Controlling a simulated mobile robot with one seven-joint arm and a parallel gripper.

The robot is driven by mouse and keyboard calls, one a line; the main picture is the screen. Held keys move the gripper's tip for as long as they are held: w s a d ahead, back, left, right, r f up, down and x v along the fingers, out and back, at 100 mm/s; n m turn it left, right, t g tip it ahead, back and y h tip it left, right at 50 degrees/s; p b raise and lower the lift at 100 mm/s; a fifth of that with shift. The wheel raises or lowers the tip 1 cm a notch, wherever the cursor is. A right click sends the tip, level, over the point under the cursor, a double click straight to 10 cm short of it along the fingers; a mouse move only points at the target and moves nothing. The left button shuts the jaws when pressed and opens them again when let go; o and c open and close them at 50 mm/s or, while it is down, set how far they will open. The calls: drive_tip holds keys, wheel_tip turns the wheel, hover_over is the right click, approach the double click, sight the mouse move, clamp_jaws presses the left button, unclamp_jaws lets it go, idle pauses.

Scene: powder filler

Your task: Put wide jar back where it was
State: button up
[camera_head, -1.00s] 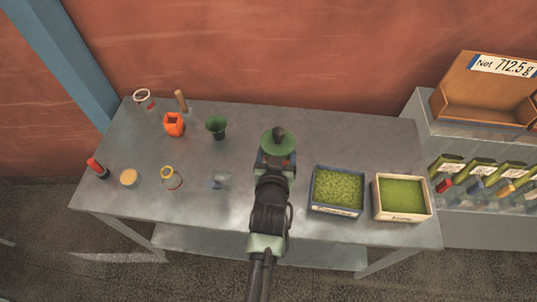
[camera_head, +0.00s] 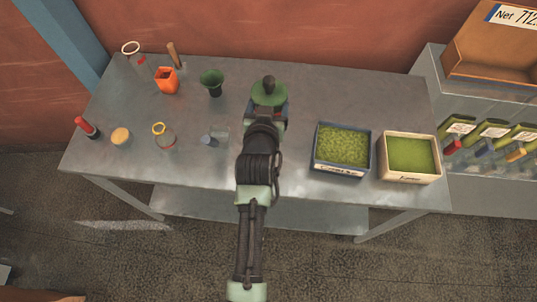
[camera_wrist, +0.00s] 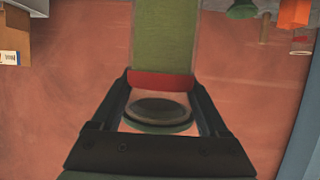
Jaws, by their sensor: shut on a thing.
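A clear jar (camera_wrist: 165,40) filled with green shows in the wrist view, with a red band (camera_wrist: 162,82) at its end nearest my gripper. I take it to be the wide jar. My gripper (camera_wrist: 160,88) is shut on it at the red band, one finger on each side. A dark round disc shows between the fingers; I cannot tell what it is. In the head view my arm (camera_head: 258,160) reaches over the middle of the table (camera_head: 310,85) and hides the jar, so its height over the table cannot be told.
Two bins of green material, one dark (camera_head: 342,149) and one pale (camera_head: 409,157), stand right of my arm. A green funnel (camera_head: 212,82), orange container (camera_head: 167,80), yellow-rimmed jar (camera_head: 164,138) and glass vessel (camera_head: 132,52) stand left. The table's back right is clear.

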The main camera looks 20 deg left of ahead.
wheel_tip(320, 180, down, 5)
drive_tip(key=b, duration=0.8)
drive_tip(key=shift+a, duration=0.1)
drive_tip(key=f+b, duration=0.1)
drive_tip(key=b, duration=0.4)
drive_tip(key=shift+s+f, duration=0.25)
drive_tip(key=shift+f, duration=0.1)
wheel_tip(320, 180, down, 10)
drive_tip(key=shift+f, duration=0.2)
drive_tip(key=o, duration=1.2)
drive_tip(key=shift+r, duration=0.15)
